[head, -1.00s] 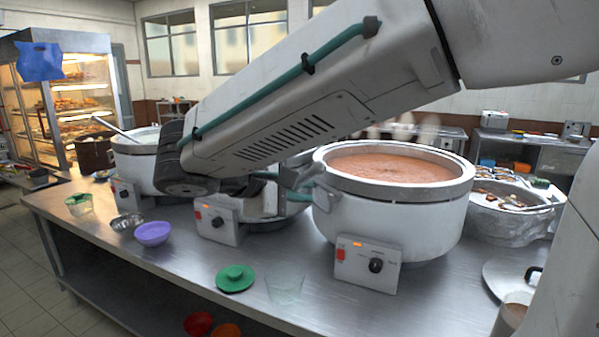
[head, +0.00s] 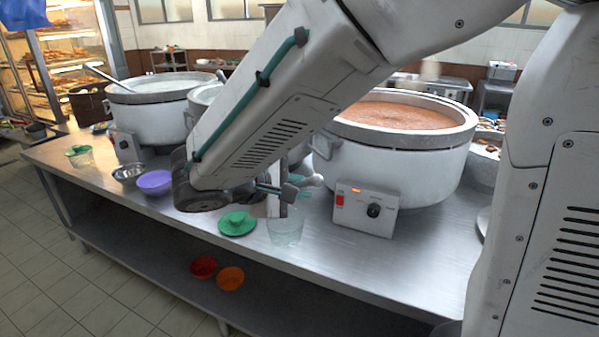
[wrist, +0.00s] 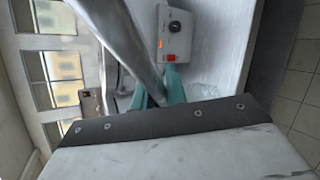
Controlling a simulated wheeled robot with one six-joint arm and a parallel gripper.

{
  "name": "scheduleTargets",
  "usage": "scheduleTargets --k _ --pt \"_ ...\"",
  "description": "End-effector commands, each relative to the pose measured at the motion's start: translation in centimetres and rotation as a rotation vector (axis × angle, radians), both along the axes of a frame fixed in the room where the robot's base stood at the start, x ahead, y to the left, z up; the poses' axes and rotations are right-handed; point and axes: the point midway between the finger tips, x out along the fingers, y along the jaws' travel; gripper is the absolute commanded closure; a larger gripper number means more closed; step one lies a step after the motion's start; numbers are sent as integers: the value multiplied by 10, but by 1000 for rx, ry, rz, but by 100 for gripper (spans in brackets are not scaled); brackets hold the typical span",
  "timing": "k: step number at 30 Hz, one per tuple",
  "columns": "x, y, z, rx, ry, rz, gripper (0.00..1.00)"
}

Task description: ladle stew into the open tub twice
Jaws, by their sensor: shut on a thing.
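The stew pot, a large white stockpot (head: 405,165), holds orange-brown stew (head: 395,114) at the right of the head view. The open tub (head: 286,230) is clear and stands on the counter in front of the pots, with a green lid (head: 238,222) just left of it. My gripper (head: 285,191) is in front of the stew pot, just above the tub in the picture. Its teal fingers also show in the wrist view (wrist: 158,90), shut on the metal ladle (wrist: 133,40). The ladle's bowl is not clearly seen, so its contents cannot be told.
A pot of white food (head: 160,86) with its own ladle stands at the left; another pot is partly hidden behind my arm. A metal bowl (head: 129,174), a purple bowl (head: 155,182) and a green-lidded tub (head: 79,156) stand front left. Red and orange bowls (head: 230,278) lie on the lower shelf.

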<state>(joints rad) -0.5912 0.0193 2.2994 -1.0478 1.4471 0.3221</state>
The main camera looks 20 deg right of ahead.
Motion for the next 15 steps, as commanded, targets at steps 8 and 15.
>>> scheduleTargets --k 8,15 --pt "0 0 -32 -2 2 1 100" --pt "0 0 -51 -4 -1 1 100"
